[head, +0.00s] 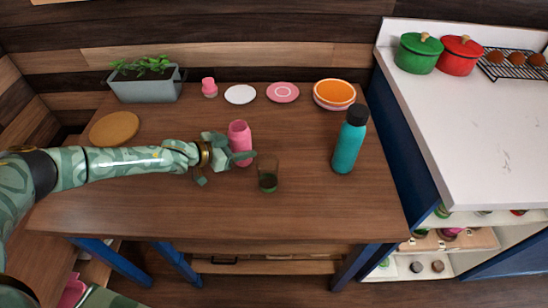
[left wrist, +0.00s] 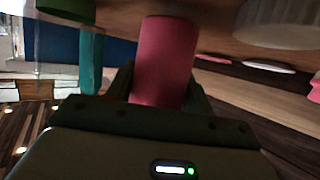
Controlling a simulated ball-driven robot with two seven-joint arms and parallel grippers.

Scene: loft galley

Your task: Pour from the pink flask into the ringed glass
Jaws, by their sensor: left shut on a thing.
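The pink flask (head: 240,134) is upright or nearly so over the wooden table, and its base may or may not touch the top. My left gripper (head: 228,153) is shut around it from the left. The flask also fills the middle of the left wrist view (left wrist: 163,62), between the fingers. The ringed glass (head: 268,174) stands upright just right of and nearer than the flask. My right gripper is not in view.
A teal bottle (head: 350,142) with a dark cap stands to the right. A wooden disc (head: 115,129), planter (head: 146,88), small pink item (head: 209,88), white plate (head: 240,94), pink plate (head: 283,92) and orange bowl (head: 334,95) line the left and back. The table's front is clear.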

